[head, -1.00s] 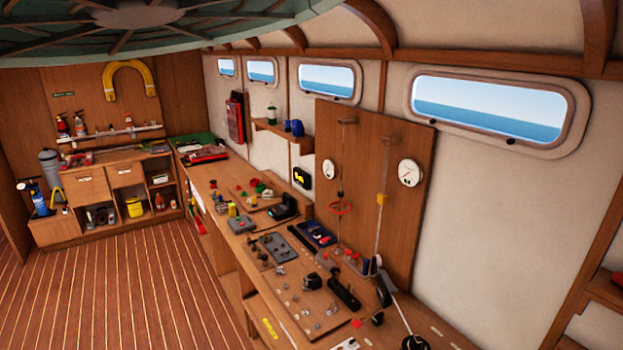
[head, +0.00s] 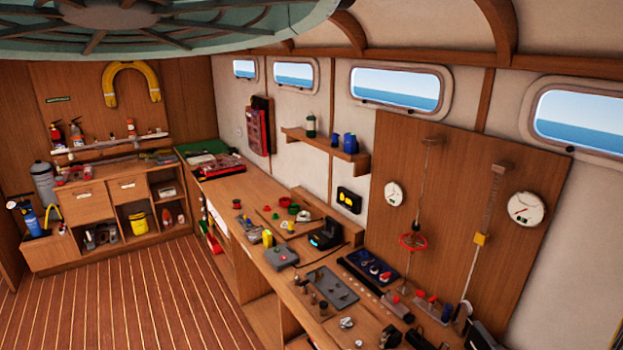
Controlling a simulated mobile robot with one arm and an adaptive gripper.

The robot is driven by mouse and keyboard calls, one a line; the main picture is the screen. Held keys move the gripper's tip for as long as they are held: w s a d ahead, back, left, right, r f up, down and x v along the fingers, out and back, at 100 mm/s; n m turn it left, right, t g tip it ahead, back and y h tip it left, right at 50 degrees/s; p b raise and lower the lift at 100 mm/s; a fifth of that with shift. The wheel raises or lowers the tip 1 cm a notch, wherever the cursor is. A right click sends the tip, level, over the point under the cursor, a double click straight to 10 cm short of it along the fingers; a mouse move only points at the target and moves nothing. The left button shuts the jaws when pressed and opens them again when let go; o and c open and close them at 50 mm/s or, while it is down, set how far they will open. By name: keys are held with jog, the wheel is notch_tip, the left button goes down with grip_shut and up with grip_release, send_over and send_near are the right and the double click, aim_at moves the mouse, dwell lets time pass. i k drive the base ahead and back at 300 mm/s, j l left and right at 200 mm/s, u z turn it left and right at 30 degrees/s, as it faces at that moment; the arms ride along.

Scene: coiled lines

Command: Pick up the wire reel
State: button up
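Several small round red and green pieces, among them a green ring (head: 294,209) and a red piece (head: 271,216), lie on the long wooden workbench (head: 240,186) along the right wall. A pale ring-shaped coil (head: 304,216) lies beside them, and a yellow piece (head: 267,238) stands nearer. They are too small to tell which, if any, is the wire reel. My gripper is not in view.
A black device (head: 325,234), a grey box (head: 282,256) and a grey plate (head: 332,288) lie nearer on the bench. The striped floor (head: 150,295) at left is clear.

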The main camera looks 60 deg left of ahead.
aim_at(236, 205)
jog(key=j, duration=2.85)
jog(key=i+j+u, duration=0.1)
jog(key=j, duration=2.75)
jog(key=i+j, duration=0.2)
jog(key=j, duration=0.15)
jog(key=i+j, duration=0.2)
jog(key=j, duration=0.15)
jog(key=i+j, duration=0.2)
jog(key=j, duration=0.2)
jog(key=i+j, duration=0.15)
jog(key=j, duration=0.2)
